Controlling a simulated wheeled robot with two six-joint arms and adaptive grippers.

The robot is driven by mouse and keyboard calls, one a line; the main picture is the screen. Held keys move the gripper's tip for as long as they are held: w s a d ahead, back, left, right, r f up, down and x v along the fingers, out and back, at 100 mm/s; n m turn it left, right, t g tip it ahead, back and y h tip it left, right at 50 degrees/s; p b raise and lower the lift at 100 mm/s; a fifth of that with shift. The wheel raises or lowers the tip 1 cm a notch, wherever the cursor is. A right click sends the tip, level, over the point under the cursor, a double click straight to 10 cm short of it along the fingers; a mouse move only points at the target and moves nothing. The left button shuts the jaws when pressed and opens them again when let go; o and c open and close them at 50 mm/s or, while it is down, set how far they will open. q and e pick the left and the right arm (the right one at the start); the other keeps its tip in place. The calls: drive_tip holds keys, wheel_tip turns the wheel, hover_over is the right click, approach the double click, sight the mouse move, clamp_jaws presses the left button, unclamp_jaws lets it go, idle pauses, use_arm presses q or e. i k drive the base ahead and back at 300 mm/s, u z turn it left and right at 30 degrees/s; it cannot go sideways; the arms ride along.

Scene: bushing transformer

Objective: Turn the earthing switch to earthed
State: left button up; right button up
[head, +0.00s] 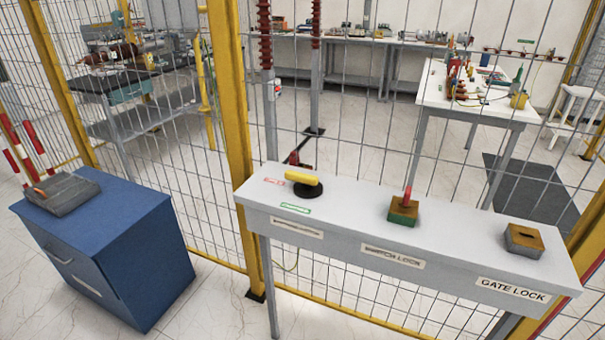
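The earthing switch has a yellow handle (303,177) on a round black base (305,190). It sits at the left end of the light grey console shelf (350,205). The handle lies roughly left to right in the picture. A red-outlined label (274,182) lies to its left and a green-outlined label (295,208) lies in front of it; their small text is unreadable. The handle's near end points neither clearly at one label nor the other. Neither of my grippers shows in the head view.
A green-and-brown lock block (403,212) with a red key (407,194) stands mid-shelf. A gate lock block (523,240) stands at the right. A blue cabinet (110,240) with a grey box (62,193) stands left. A wire fence with yellow posts (232,120) rises behind the shelf.

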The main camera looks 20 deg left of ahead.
sight(309, 182)
drive_tip(key=k, duration=0.5)
drive_tip(key=u, duration=0.75)
drive_tip(key=i, duration=0.85)
drive_tip(key=z, duration=1.4)
